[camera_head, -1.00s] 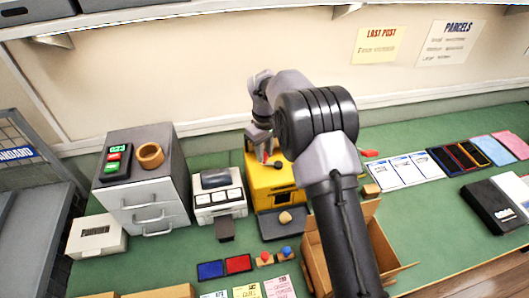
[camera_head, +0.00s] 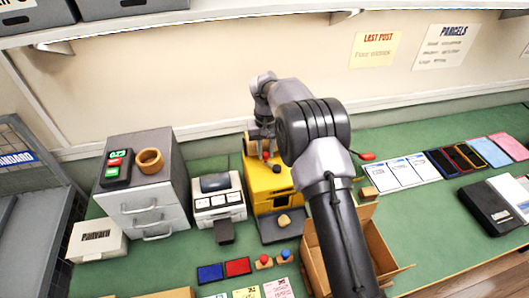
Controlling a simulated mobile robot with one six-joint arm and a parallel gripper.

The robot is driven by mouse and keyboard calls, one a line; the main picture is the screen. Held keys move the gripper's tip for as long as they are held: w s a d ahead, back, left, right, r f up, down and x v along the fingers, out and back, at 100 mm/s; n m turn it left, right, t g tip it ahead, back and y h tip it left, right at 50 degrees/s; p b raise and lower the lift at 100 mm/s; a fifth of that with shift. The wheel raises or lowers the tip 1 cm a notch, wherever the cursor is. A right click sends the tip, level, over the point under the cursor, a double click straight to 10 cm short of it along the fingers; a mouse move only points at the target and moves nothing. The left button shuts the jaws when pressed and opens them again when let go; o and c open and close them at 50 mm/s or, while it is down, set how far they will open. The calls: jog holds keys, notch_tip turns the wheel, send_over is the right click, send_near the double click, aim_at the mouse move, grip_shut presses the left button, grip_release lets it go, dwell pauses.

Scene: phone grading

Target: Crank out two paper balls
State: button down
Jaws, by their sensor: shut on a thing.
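The yellow machine (camera_head: 262,188) stands on the green table in the middle, with a dark opening in its front. One beige crumpled ball (camera_head: 284,220) lies on the dark tray (camera_head: 270,236) before that opening. A red-tipped crank handle (camera_head: 265,156) shows at the machine's top, beside a black knob (camera_head: 277,168). My gripper (camera_head: 262,150) is at the crank handle, shut on it; its fingertips are small and partly hidden. My arm covers the machine's right side.
A label printer (camera_head: 216,195) and grey drawers (camera_head: 150,190) stand left of the machine. An open cardboard box (camera_head: 375,250) is partly behind my arm. Red and blue pads (camera_head: 238,266) and small stamps (camera_head: 285,256) lie in front. Phones and cards lie at right.

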aim_at(267, 152)
jog(key=shift+w+d+m, duration=0.15)
jog(key=shift+w+m, duration=0.1)
jog(key=shift+m, duration=0.45)
jog(key=c, duration=1.2)
grip_release()
notch_tip(267, 152, up, 18)
jog(key=p, duration=0.4)
jog(key=shift+f, duration=0.25)
